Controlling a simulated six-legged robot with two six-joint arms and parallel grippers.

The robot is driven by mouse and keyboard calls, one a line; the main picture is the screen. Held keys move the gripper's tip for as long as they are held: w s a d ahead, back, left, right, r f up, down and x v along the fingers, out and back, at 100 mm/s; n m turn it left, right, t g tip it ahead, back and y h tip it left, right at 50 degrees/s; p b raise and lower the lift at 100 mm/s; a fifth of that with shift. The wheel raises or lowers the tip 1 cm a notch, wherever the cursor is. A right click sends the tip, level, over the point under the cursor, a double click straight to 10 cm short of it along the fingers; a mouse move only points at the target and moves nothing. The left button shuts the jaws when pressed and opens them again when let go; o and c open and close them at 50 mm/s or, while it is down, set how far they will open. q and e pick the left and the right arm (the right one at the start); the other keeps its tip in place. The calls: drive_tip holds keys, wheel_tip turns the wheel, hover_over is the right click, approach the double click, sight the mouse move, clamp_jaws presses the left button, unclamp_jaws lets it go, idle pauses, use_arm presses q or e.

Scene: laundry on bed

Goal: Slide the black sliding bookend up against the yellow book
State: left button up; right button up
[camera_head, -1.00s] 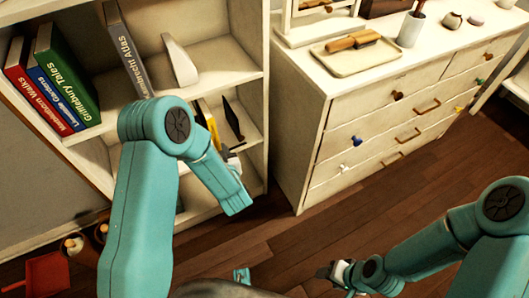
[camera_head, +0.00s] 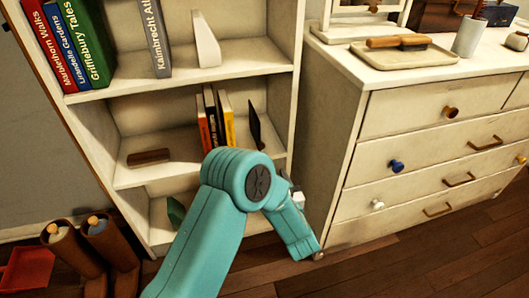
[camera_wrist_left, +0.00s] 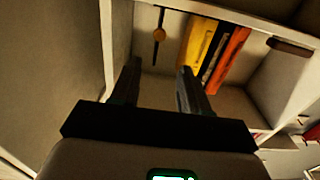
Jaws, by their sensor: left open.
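The black sliding bookend (camera_head: 254,127) stands on the middle shelf, right of the yellow book (camera_head: 227,117), with a clear gap between them. In the left wrist view the bookend (camera_wrist_left: 160,36) shows as a thin dark upright with an orange-brown knob, apart from the yellow book (camera_wrist_left: 196,42) on its right. My left gripper (camera_wrist_left: 157,72) is open and empty, its fingers pointing at the shelf. The bookend appears beyond the fingertips, in line with the space between them. In the head view my forearm mostly hides this gripper. My right gripper is out of view.
A black book (camera_head: 212,117) and an orange book (camera_head: 202,122) stand left of the yellow one. A brown block (camera_head: 148,157) lies farther left on that shelf. The shelf's right side wall (camera_head: 283,110) is close to the bookend. A dresser (camera_head: 400,130) stands right.

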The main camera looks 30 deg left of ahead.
sight(262, 146)
use_arm(q)
drive_tip(key=b+x, duration=0.4)
drive_tip(key=x, duration=1)
drive_tip(key=shift+w+a, duration=0.45)
drive_tip(key=shift+r, duration=0.1)
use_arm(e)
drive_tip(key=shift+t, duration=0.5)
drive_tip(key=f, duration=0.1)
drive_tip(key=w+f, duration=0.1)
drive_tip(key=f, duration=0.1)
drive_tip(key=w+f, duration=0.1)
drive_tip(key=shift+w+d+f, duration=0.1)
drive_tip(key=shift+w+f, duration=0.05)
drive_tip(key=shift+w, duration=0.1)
use_arm(q)
clamp_jaws()
